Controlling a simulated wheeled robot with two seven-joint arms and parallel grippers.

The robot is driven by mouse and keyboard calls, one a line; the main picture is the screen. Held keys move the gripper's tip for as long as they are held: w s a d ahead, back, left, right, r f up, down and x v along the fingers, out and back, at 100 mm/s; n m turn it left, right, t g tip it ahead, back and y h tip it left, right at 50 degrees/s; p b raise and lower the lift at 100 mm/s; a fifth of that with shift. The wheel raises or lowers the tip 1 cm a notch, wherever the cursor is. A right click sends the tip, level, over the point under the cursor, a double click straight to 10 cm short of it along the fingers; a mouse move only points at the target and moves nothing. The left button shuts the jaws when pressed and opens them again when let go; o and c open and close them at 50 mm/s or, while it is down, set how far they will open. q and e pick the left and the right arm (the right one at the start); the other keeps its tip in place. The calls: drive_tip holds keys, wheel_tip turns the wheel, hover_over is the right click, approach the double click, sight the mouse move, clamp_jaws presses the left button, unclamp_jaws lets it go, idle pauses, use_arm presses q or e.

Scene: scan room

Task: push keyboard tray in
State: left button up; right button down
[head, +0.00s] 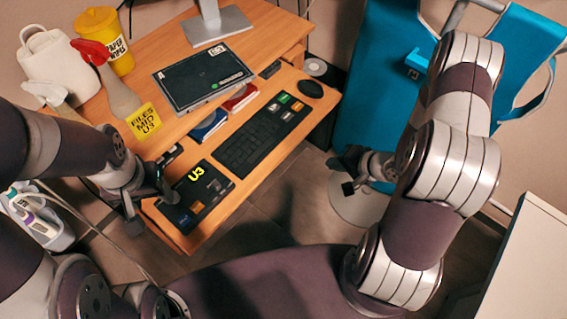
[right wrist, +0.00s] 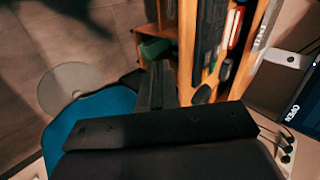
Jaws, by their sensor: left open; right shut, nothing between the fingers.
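The wooden keyboard tray (head: 222,212) is slid out from under the desk (head: 252,52). It carries a black keyboard (head: 262,137), a mouse (head: 310,88) and a dark U3 pad (head: 193,190). My left gripper (head: 148,203) is open at the tray's front left corner; I cannot tell if it touches. My right gripper (head: 352,178) is shut and empty, to the right of the tray's front edge and apart from it. In the right wrist view the shut fingers (right wrist: 157,85) show, with the tray's edge (right wrist: 187,50) beyond them.
A blue chair (head: 385,65) stands right of the desk. A round base (head: 358,205) is on the floor.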

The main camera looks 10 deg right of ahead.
drive_tip(key=m, duration=0.1)
drive_tip(key=b, duration=0.2)
approach(292, 150)
drive_tip(key=s+d+f+x, duration=0.1)
drive_tip(key=x, duration=0.4)
use_arm(q)
drive_tip(key=shift+w+d+f, duration=0.15)
drive_tip(key=shift+d+f, duration=0.05)
drive_tip(key=shift+f, duration=0.3)
drive_tip(key=shift+w+d+f, duration=0.15)
drive_tip(key=shift+d+f, duration=0.05)
drive_tip(key=shift+f, duration=0.25)
use_arm(e)
drive_tip(key=shift+w+a, duration=0.6)
drive_tip(key=shift+w, duration=0.2)
drive_tip(key=shift+a, duration=0.1)
